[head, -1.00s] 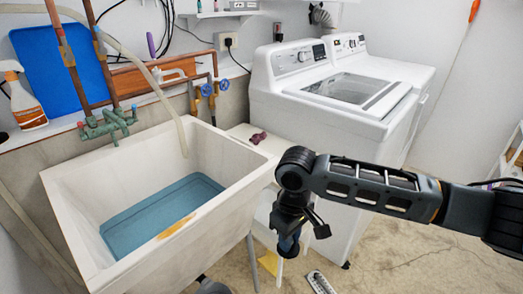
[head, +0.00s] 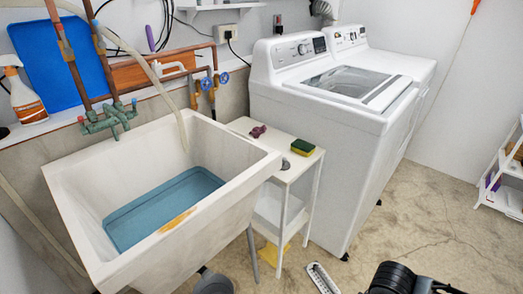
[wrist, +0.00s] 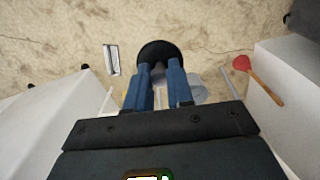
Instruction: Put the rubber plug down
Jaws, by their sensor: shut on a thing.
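In the wrist view my gripper (wrist: 158,80) is shut on the rubber plug (wrist: 158,50), a black round disc seen beyond the two blue fingertips. The plug is held in the air with the concrete floor behind it. In the head view the gripper and plug are out of frame; only a dark part of my arm shows at the bottom right.
A small white side table (head: 262,152) stands between the utility sink (head: 160,190) and the washer (head: 330,110). A red plunger (wrist: 242,64) shows in the wrist view.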

